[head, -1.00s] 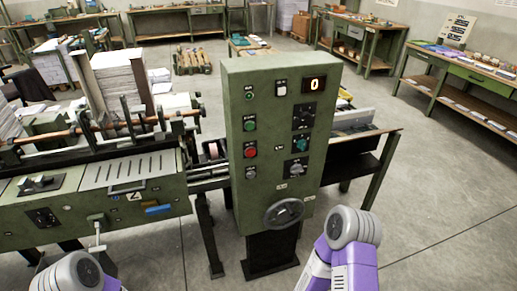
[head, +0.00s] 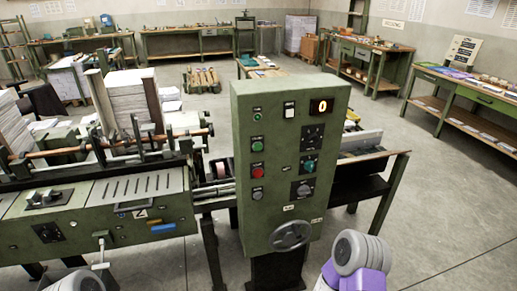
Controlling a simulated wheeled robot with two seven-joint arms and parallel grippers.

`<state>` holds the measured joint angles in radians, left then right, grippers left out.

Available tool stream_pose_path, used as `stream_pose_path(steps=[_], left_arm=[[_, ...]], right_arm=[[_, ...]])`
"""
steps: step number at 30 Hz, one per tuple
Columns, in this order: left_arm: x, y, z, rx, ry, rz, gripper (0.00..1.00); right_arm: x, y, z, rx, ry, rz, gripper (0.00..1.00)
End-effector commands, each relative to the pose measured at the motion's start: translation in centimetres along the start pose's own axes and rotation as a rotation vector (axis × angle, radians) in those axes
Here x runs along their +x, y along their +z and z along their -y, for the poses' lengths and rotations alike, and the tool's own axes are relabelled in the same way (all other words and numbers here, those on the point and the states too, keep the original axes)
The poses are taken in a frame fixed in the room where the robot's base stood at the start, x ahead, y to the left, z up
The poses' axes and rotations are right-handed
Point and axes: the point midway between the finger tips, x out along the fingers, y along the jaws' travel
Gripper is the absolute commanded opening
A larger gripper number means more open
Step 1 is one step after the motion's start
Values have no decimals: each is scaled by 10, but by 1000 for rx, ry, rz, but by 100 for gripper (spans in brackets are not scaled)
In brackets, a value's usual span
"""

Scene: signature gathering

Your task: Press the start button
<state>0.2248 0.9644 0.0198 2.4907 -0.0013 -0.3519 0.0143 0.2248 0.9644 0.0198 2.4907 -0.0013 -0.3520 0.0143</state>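A green control panel (head: 258,218) stands upright in the middle of the head view. A green push button (head: 257,146) sits on its left column, above a red button (head: 257,171). I cannot read the labels, so which one is marked start is not clear. A small green lamp or button (head: 257,116) is higher up. A greenish-teal knob (head: 308,166) is on the right column, and a red display (head: 320,106) reads 0. Only parts of my arms show at the bottom edge, below the panel buttons. Neither gripper is in view.
A handwheel (head: 290,235) sticks out low on the panel. The green gathering machine (head: 158,198) with paper stacks (head: 130,95) extends left. A dark side table (head: 365,180) is behind the panel on the right. Bare floor (head: 440,210) lies open to the right.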

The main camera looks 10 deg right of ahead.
Motion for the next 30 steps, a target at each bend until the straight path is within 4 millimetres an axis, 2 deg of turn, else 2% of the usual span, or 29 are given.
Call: stream_pose_path(steps=[1,4,30], left_arm=[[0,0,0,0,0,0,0],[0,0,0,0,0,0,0],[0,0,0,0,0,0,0]], right_arm=[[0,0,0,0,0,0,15],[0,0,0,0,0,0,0],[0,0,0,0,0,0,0]])
